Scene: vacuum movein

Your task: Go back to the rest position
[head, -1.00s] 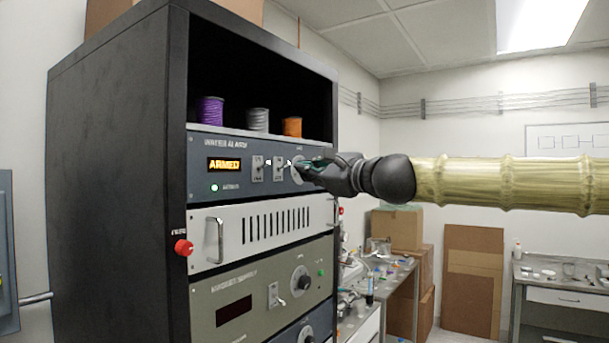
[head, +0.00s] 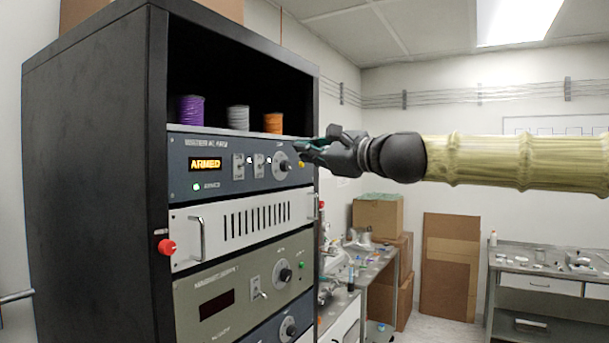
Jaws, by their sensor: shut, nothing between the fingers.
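My gripper (head: 302,150) is dark grey with teal on its fingers, shut and empty. It points left at the upper right part of the rack's blue-grey panel (head: 222,181), near the round knob (head: 280,165), with its tips apart from the knob in the picture. My forearm, in a yellowish sleeve, runs level from the right edge. The panel's display (head: 206,164) reads ARMED in amber, and a small light (head: 196,187) glows below it. Two switches sit between display and knob.
The black rack (head: 92,180) fills the left. Purple (head: 191,109), grey (head: 238,118) and orange (head: 273,123) spools stand on its shelf. A red button (head: 166,247) juts from its front edge. Boxes (head: 378,214) and benches stand behind at right. Open space surrounds my forearm.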

